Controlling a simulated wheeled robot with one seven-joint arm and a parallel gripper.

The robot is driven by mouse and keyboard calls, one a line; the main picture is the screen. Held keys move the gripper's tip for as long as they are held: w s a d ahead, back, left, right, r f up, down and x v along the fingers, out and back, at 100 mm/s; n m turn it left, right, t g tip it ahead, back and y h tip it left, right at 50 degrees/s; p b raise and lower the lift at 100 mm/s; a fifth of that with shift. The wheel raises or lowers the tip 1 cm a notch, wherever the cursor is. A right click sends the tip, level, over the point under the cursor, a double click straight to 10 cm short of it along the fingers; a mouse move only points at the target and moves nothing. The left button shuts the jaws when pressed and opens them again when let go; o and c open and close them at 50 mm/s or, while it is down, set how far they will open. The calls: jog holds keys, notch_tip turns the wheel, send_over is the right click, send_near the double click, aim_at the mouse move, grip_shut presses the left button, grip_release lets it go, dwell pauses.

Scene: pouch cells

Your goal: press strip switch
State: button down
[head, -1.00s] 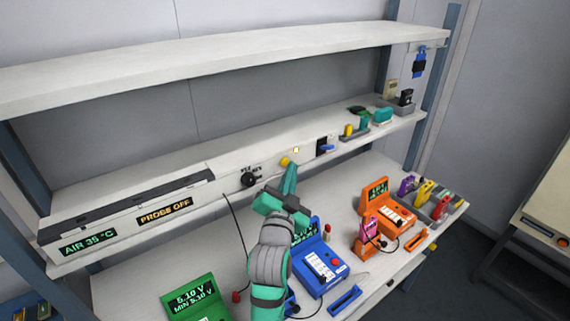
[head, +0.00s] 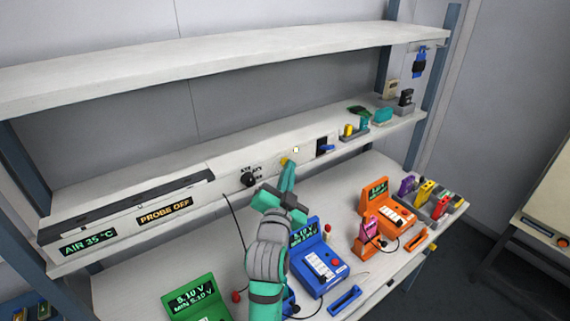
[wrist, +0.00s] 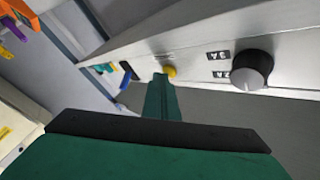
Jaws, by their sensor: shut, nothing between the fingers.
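A yellow push button (head: 284,160) sits on the front edge of the lower shelf; it also shows in the wrist view (wrist: 171,71). My gripper (head: 289,169) is shut and empty, with its teal fingertips right at the button and partly covering it. In the wrist view my fingertips (wrist: 161,78) overlap the button's left side; I cannot tell whether they touch it or whether it is pushed in. A blue lever (head: 327,148) on a black plate sits farther right on the same edge. A small pale light (head: 296,149) is beside the button.
A black knob (head: 249,180) is left of the button, with a "PROBE OFF" display (head: 165,212) beyond. Below stand a green meter (head: 195,300), a blue meter (head: 318,265) and an orange meter (head: 389,212). A dark cable hangs below the knob.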

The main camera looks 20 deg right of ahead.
dwell(0.4)
jog(key=shift+s+d, duration=0.1)
jog(key=shift+s, duration=0.35)
jog(key=s, duration=0.2)
jog(key=s+d, duration=0.2)
jog(key=s, duration=0.1)
jog(key=shift+s, duration=0.3)
dwell(0.4)
